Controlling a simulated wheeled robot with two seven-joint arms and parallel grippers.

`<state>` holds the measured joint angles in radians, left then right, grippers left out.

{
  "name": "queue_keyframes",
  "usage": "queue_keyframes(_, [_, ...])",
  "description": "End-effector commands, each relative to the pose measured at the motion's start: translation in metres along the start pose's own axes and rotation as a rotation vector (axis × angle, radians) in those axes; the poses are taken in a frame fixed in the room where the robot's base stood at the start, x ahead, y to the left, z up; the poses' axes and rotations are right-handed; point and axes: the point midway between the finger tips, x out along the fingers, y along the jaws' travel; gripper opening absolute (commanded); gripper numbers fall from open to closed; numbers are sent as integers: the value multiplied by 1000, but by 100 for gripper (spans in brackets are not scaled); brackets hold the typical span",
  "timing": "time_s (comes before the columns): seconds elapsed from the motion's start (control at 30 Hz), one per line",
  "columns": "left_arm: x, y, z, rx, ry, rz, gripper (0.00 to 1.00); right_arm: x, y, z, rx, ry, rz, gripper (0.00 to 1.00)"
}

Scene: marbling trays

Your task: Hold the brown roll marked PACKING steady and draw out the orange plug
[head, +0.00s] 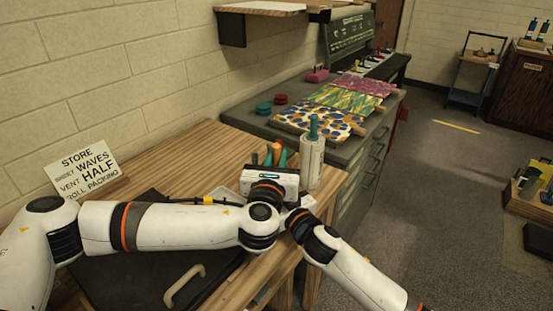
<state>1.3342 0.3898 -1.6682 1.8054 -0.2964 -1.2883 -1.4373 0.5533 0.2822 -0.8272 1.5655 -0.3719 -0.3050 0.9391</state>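My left gripper (272,167) is over the wooden bench, its white body facing me and hiding most of its fingers; I cannot tell whether it is open or shut. A small orange piece (277,151), perhaps the orange plug, shows just above it beside teal pieces. I cannot tell whether the gripper touches them. No brown roll marked PACKING can be made out; that spot is behind my gripper and arms. A pale upright roll (312,165) with a teal plug (313,127) stands just right of the gripper. My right arm comes from the lower right, and its gripper is hidden.
A dark panel with a pale handle (184,284) lies in front. Patterned sheets (318,118) lie on the grey cabinet behind. Open floor (440,190) lies to the right.

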Motion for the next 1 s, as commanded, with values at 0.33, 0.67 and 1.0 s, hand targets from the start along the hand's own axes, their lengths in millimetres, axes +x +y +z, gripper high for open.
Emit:
queue_keyframes(0.33, [0,-1,0,0,-1,-1,0,0,0,0,1,1,-1,30])
queue_keyframes(0.67, [0,0,-5,0,0,-1,0,0,-1,0,1,1,-1,30])
queue_keyframes(1.0, [0,0,-8,0,0,-1,0,0,0,0,0,1,-1,30])
